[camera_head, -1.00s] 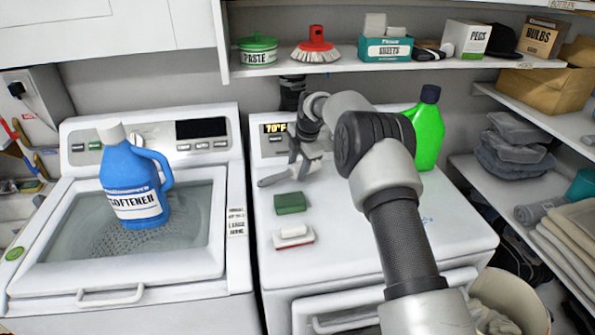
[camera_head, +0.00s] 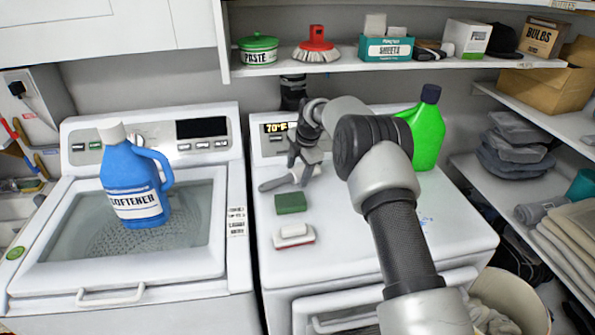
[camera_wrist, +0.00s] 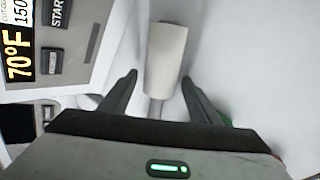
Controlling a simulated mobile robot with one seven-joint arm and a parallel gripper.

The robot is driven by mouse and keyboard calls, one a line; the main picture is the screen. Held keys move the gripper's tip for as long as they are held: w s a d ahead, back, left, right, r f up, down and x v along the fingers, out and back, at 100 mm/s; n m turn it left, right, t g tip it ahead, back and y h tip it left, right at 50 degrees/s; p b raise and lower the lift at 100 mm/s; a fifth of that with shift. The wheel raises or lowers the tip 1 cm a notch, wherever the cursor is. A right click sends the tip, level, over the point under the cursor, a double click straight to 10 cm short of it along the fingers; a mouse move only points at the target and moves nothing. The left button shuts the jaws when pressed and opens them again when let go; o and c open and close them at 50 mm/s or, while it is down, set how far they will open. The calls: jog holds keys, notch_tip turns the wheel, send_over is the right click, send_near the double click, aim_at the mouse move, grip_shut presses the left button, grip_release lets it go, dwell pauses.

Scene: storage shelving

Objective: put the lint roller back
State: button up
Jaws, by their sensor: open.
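The lint roller lies on top of the right-hand machine, near its control panel. Its grey handle (camera_head: 272,184) points left in the head view, and its pale roll is partly hidden by my gripper (camera_head: 300,168). In the wrist view the pale roll (camera_wrist: 166,58) lies beyond the fingertips, and a thin part of the roller runs back between the fingers. My gripper (camera_wrist: 158,80) is open, with one finger on each side of this thin part. I cannot tell whether either finger touches it.
A green sponge (camera_head: 290,203) and a red-and-white brush (camera_head: 294,236) lie in front of the roller. A green bottle (camera_head: 428,128) stands behind my arm. The shelf above (camera_head: 400,66) holds a paste tub, a brush and boxes. A blue softener jug (camera_head: 134,185) stands on the left machine.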

jog(key=s+d+r+m, duration=0.2)
jog(key=s+r, duration=0.2)
jog(key=r, duration=0.4)
jog(key=s+d+r+m+b, duration=0.1)
jog(key=s+d+r+m, duration=0.1)
jog(key=s+r, duration=0.45)
jog(key=s+d+r+m, duration=0.2)
jog(key=s+r, duration=0.1)
jog(key=r, duration=0.6)
jog(key=s+d+r+m+t+h, duration=0.1)
jog(key=s+d+r+m, duration=0.15)
jog(key=s, duration=0.35)
jog(key=s+d+r+m+t+h, duration=0.1)
jog(key=s+d+r+m, duration=0.1)
jog(key=s+r+m, duration=0.3)
jog(key=s+d+f+m, duration=0.1)
jog(key=s+d+m, duration=0.15)
jog(key=s, duration=0.45)
jog(key=s+d+f+m, duration=0.1)
jog(key=s+d+m, duration=0.15)
jog(key=s, duration=0.45)
jog(key=shift+s+f+m+g, duration=0.8)
jog(key=shift+s+f+m, duration=2.35)
jog(key=shift+s+f, duration=1.4)
jog(key=shift+s+d+r+t, duration=0.1)
jog(key=shift+d+r+t, duration=0.3)
jog(key=shift+r, duration=0.85)
jog(key=shift+s+d+r+t, duration=0.1)
jog(key=shift+r+t, duration=0.6)
jog(key=shift+r, duration=0.5)
